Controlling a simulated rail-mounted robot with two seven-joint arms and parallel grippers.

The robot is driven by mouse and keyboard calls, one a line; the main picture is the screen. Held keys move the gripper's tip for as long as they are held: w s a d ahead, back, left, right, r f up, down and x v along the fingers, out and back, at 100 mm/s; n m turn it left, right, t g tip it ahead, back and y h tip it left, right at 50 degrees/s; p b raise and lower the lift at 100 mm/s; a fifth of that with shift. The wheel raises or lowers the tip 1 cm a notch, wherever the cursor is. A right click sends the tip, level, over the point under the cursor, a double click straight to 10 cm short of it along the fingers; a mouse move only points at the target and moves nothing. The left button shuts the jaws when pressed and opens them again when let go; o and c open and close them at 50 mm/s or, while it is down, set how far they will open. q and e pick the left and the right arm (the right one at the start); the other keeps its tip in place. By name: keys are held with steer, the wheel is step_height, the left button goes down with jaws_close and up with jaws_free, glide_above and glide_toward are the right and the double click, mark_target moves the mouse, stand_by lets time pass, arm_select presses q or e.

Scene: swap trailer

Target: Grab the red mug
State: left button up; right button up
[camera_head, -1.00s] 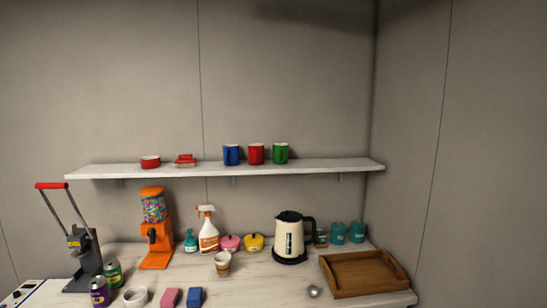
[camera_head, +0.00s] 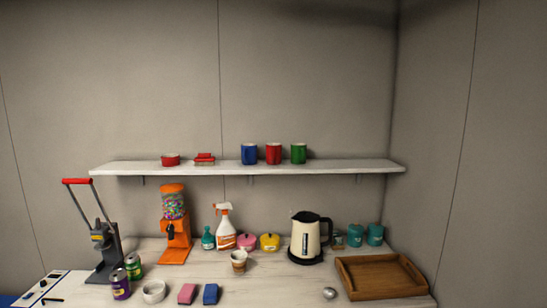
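The red mug (camera_head: 273,154) stands upright on the white wall shelf (camera_head: 330,167). A blue mug (camera_head: 249,154) is close on its left and a green mug (camera_head: 298,153) close on its right. Neither of my grippers shows in the head view.
A red bowl-like dish (camera_head: 170,160) and a small red item (camera_head: 204,158) sit left on the shelf. The counter below holds a candy dispenser (camera_head: 174,226), spray bottle (camera_head: 224,228), kettle (camera_head: 307,238), cans (camera_head: 121,284), paper cup (camera_head: 239,261) and wooden tray (camera_head: 381,277). The wall above the shelf is clear.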

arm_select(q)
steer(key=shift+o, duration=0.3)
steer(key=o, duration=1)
